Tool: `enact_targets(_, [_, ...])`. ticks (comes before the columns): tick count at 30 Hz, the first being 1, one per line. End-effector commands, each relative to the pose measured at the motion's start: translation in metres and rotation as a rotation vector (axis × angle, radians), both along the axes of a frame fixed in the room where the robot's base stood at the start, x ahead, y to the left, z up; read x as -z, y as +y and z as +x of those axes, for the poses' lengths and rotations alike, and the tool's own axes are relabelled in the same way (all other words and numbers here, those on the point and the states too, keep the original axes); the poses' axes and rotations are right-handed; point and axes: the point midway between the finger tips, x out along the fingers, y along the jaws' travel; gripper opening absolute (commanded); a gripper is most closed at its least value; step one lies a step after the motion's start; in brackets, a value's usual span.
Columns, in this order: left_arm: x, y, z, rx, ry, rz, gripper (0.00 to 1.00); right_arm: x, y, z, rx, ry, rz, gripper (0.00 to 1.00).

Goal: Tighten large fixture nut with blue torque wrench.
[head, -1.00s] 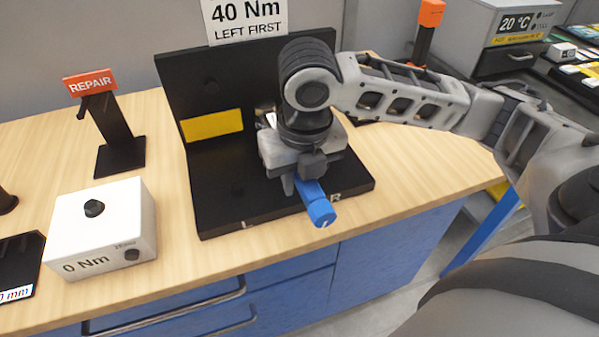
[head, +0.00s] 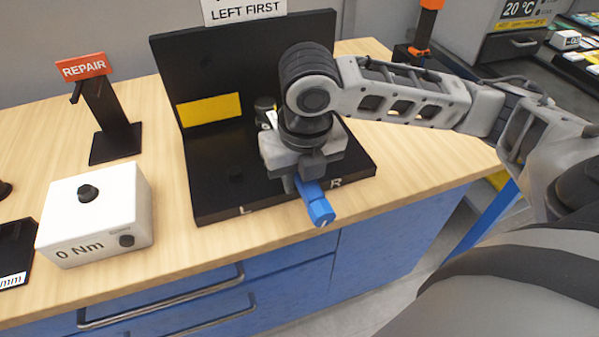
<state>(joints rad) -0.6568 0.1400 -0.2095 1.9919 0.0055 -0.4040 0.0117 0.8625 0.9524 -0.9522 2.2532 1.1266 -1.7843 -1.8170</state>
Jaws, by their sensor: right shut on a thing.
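My right gripper (head: 308,168) is over the right part of the black fixture (head: 215,205), near its R mark. It is shut on the blue torque wrench (head: 318,206), whose blue handle end sticks out toward the fixture's front edge. The wrench's contact with a nut is hidden. My left gripper is not in view.
A white box marked 0 Nm (head: 97,222) stands left of the fixture. Behind it is a black stand with a red REPAIR sign (head: 84,67). A sign reading LEFT FIRST (head: 245,11) is above the fixture's back plate. Bare wooden bench (head: 410,165) lies to the right.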

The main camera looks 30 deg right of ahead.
Motion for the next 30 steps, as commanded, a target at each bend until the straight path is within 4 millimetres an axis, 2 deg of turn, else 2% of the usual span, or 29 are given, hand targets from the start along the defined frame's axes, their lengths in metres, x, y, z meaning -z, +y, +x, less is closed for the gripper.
enact_targets(5, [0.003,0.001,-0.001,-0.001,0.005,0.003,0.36,-0.001,0.0,0.002,0.001,-0.008,0.0,0.0])
enact_targets(30, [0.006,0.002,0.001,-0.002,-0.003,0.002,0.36,0.018,-0.001,0.002,0.001,-0.008,0.0,0.0])
